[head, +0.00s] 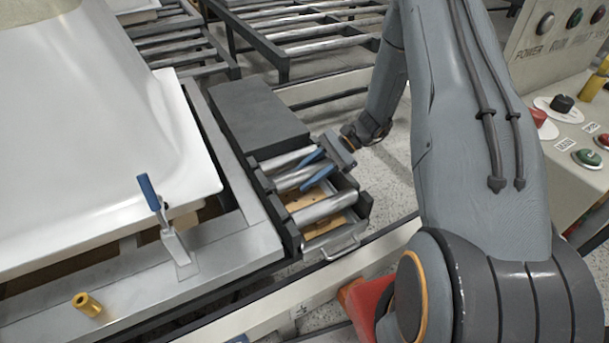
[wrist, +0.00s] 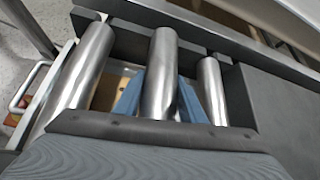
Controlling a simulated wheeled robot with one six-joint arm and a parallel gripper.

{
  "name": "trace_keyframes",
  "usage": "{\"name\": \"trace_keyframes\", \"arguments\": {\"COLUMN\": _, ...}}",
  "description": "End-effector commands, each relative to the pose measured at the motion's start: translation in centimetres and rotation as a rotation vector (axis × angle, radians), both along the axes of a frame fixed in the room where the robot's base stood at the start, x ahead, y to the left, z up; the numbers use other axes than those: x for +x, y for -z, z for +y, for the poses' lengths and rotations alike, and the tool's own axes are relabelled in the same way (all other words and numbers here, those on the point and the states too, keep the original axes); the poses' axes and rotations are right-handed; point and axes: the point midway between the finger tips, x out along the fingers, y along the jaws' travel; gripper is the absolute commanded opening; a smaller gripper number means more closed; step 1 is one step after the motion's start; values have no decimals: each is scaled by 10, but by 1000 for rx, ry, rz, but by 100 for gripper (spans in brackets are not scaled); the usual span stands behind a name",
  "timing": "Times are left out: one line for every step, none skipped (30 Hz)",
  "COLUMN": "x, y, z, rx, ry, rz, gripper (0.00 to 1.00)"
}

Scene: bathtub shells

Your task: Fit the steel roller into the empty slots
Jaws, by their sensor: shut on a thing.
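The steel roller (wrist: 162,70) lies between the two blue fingers of my gripper (wrist: 160,100) in the wrist view, and the gripper is shut on it. In the head view the roller (head: 288,180) lies across the dark frame (head: 290,236), with my gripper (head: 304,177) over it. Its far end overlaps the frame's dark rail (wrist: 120,33) in the wrist view. I cannot tell whether that end is down in a slot. Its near end is hidden by my gripper. The slots under it do not show clearly.
Other rollers lie on either side, one to the left (wrist: 80,75) and one to the right (wrist: 210,88) in the wrist view, close to my fingers. A dark cover (head: 255,112), a toggle clamp with blue handle (head: 152,193) and a white tub shell (head: 90,130) stand nearby.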

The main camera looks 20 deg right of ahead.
Motion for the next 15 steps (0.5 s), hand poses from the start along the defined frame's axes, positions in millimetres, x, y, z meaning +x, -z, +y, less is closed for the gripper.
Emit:
{"name": "trace_keyframes", "arguments": {"x": 0, "y": 1, "z": 0, "rx": 0, "ry": 1, "rz": -1, "gripper": 0}}
{"name": "trace_keyframes", "arguments": {"x": 0, "y": 2, "z": 0, "rx": 0, "ry": 1, "rz": -1, "gripper": 0}}
{"name": "trace_keyframes", "arguments": {"x": 0, "y": 3, "z": 0, "rx": 1, "ry": 1, "rz": 0, "gripper": 0}}
{"name": "trace_keyframes", "arguments": {"x": 0, "y": 3, "z": 0, "rx": 1, "ry": 1, "rz": 0, "gripper": 0}}
{"name": "trace_keyframes", "arguments": {"x": 0, "y": 4, "z": 0, "rx": 1, "ry": 1, "rz": 0, "gripper": 0}}
{"name": "trace_keyframes", "arguments": {"x": 0, "y": 5, "z": 0, "rx": 1, "ry": 1, "rz": 0, "gripper": 0}}
{"name": "trace_keyframes", "arguments": {"x": 0, "y": 6, "z": 0, "rx": 1, "ry": 1, "rz": 0, "gripper": 0}}
{"name": "trace_keyframes", "arguments": {"x": 0, "y": 6, "z": 0, "rx": 1, "ry": 0, "rz": 0, "gripper": 0}}
{"name": "trace_keyframes", "arguments": {"x": 0, "y": 7, "z": 0, "rx": 1, "ry": 1, "rz": 0, "gripper": 0}}
{"name": "trace_keyframes", "arguments": {"x": 0, "y": 8, "z": 0, "rx": 1, "ry": 0, "rz": 0, "gripper": 0}}
{"name": "trace_keyframes", "arguments": {"x": 0, "y": 9, "z": 0, "rx": 1, "ry": 1, "rz": 0, "gripper": 0}}
{"name": "trace_keyframes", "arguments": {"x": 0, "y": 9, "z": 0, "rx": 1, "ry": 0, "rz": 0, "gripper": 0}}
{"name": "trace_keyframes", "arguments": {"x": 0, "y": 10, "z": 0, "rx": 1, "ry": 0, "rz": 0, "gripper": 0}}
{"name": "trace_keyframes", "arguments": {"x": 0, "y": 11, "z": 0, "rx": 1, "ry": 0, "rz": 0, "gripper": 0}}
{"name": "trace_keyframes", "arguments": {"x": 0, "y": 12, "z": 0, "rx": 1, "ry": 0, "rz": 0, "gripper": 0}}
